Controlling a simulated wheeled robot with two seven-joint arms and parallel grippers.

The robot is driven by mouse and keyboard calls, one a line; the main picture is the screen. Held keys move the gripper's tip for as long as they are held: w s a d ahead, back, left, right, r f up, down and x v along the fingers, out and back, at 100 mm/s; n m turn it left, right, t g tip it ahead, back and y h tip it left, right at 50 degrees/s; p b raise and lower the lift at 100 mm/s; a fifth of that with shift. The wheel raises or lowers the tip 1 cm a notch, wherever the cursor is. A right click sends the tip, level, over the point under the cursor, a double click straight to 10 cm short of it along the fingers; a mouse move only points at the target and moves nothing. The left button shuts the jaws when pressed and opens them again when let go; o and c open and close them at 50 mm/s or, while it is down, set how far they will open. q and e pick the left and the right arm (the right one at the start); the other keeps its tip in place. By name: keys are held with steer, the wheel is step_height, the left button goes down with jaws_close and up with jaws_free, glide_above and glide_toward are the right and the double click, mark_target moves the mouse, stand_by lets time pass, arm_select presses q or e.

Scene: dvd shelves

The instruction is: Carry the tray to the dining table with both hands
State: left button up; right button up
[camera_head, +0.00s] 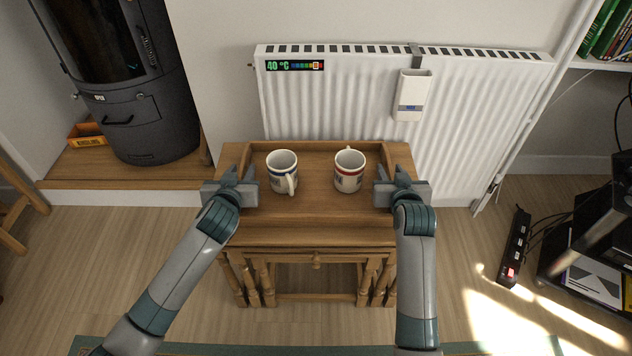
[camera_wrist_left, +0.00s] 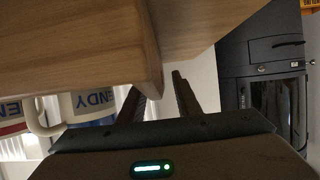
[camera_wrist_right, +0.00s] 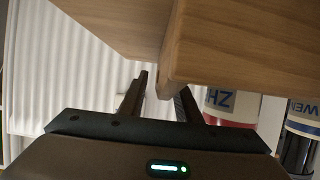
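The wooden tray (camera_head: 316,226) rests on a small wooden table in the head view. A mug with a blue band (camera_head: 282,174) stands upright in its left half. A mug with a red band (camera_head: 349,172) stands upright in its right half. My left gripper (camera_head: 238,178) is at the tray's left side, its fingers apart with the wooden side wall between them in the left wrist view (camera_wrist_left: 160,88). My right gripper (camera_head: 393,178) is at the right side, its fingers apart around that wall in the right wrist view (camera_wrist_right: 160,90). Fingertip contact is unclear.
A white radiator (camera_head: 330,105) stands close behind the tray. A dark stove (camera_head: 140,110) is at the back left. A power strip (camera_head: 515,248) and black furniture (camera_head: 590,235) are on the right. Open wooden floor lies on both sides of the small table (camera_head: 316,259).

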arm_select(q)
steer(key=shift+c, duration=0.2)
arm_select(e)
steer(key=shift+c, duration=0.2)
arm_select(q)
jaws_close()
arm_select(e)
jaws_close()
stand_by(0.7)
arm_select(q)
steer(key=shift+r, duration=0.15)
arm_select(e)
steer(key=shift+r, duration=0.15)
